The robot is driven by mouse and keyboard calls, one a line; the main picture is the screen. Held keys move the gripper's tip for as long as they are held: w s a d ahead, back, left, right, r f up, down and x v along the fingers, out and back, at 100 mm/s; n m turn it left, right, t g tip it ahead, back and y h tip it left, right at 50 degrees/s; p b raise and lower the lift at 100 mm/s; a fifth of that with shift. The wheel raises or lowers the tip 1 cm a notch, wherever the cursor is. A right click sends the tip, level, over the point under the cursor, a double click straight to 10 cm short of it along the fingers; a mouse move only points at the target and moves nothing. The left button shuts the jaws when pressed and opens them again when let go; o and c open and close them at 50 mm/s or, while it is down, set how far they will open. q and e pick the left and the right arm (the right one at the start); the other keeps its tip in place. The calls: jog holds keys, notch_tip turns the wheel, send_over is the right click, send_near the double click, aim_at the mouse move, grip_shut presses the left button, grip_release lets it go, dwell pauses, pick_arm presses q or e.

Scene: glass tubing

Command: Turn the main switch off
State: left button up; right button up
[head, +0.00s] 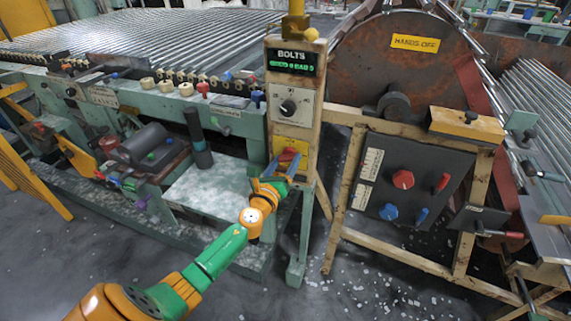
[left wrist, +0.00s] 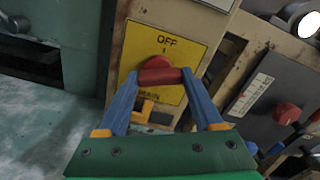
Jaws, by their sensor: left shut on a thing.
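The main switch is a red handle (head: 288,155) on a yellow plate (head: 303,147), low on the cream post. In the left wrist view the plate (left wrist: 190,42) reads OFF at the top and MAIN at the bottom. The red handle (left wrist: 160,77) lies crosswise below the OFF mark, with a round red part just behind it. My left gripper (head: 282,171) has its two blue fingers on either side of the handle and is shut on it; the fingers also show in the left wrist view (left wrist: 161,78). The fingers hide part of the plate. My right gripper is out of view.
Above the switch are a black knob (head: 288,107) on a grey plate and a lit BOLTS sign (head: 291,62). A dark panel (head: 385,240) with red and blue knobs stands to the right. A green-grey bench (head: 215,187) is to the left.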

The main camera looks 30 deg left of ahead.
pick_arm(q)
jog(key=n, duration=0.6)
jog(key=shift+n+b, duration=0.3)
jog(key=shift+b, duration=0.1)
jog(key=n, duration=0.3)
jog(key=shift+a, duration=0.1)
jog(key=shift+n, duration=2.1)
jog(key=o, duration=1.4)
jog(key=shift+c, duration=0.2)
jog(key=shift+s, duration=0.15)
jog(key=v, duration=0.7)
